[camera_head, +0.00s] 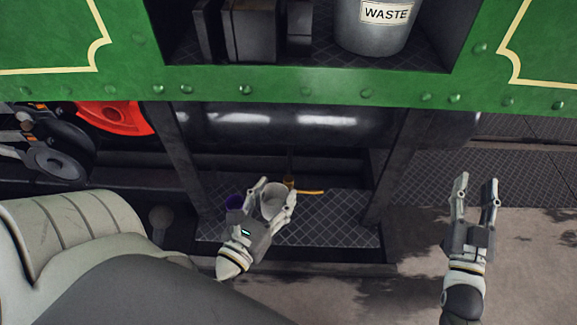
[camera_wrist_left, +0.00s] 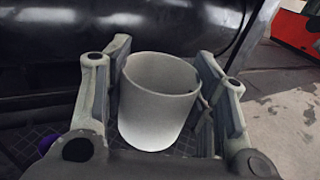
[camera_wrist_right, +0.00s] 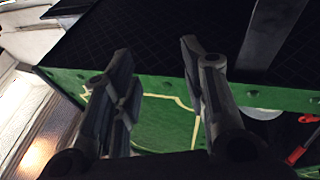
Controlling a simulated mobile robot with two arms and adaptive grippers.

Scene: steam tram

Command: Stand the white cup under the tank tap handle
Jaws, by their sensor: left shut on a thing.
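The white cup (camera_head: 272,200) is between the fingers of my left gripper (camera_head: 273,197), which is shut on it. In the left wrist view the cup (camera_wrist_left: 155,100) is upright and open at the top, with a finger on each side. The tap handle (camera_head: 308,192) is a yellow lever just right of the cup, on a brass tap (camera_head: 289,182) below the black tank (camera_head: 290,125). I cannot tell whether the cup touches the plate below. My right gripper (camera_head: 476,190) is open and empty, off to the right; it also shows in the right wrist view (camera_wrist_right: 158,75).
A dark tread-plate step (camera_head: 335,228) lies under the tank, between two dark posts. A purple object (camera_head: 234,202) stands left of the cup, partly hidden by my left gripper. A green ledge (camera_head: 300,88) overhangs, with a waste bin (camera_head: 375,25) above.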

